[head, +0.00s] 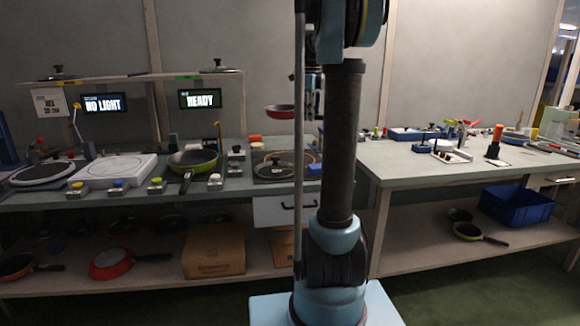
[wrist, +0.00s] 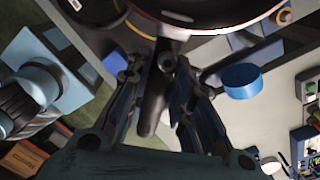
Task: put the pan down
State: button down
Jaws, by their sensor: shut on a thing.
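A red pan (head: 280,112) with a dark inside hangs in the air above the long bench in the head view, left of my arm. My gripper (head: 311,98) is beside it, partly hidden by my arm. In the wrist view, the pan's round underside or rim (wrist: 215,14) fills the top edge. Its dark handle (wrist: 155,100) runs between the two fingers of my gripper (wrist: 163,72), which are shut on it. The pan looks roughly level; most of it is outside the wrist view.
A glass lid (head: 273,168) lies on a dark mat below the pan. A green pan (head: 193,161) sits on the bench to the left, near a white hotplate (head: 114,170). A second table (head: 400,160) stands right.

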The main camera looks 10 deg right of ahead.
notch_tip(320, 180, down, 18)
jog(key=c, duration=1.4)
grip_release()
notch_tip(320, 180, up, 12)
jog(key=s+a+f+n, duration=0.25)
jog(key=s+n, duration=0.55)
jog(key=s, duration=0.4)
jog(key=s+a+f+n, duration=0.1)
jog(key=s+f+n, duration=0.5)
jog(key=s, duration=0.2)
jog(key=s+a+f+n+t, duration=0.1)
jog(key=s+a+f+n, duration=0.1)
jog(key=s+f+n, duration=0.4)
jog(key=s+a+f+n+t, duration=0.1)
jog(key=s+a+f+n, duration=0.1)
jog(key=s+f+n, duration=0.5)
jog(key=shift+s+a, duration=0.2)
jog(key=shift+s, duration=2.05)
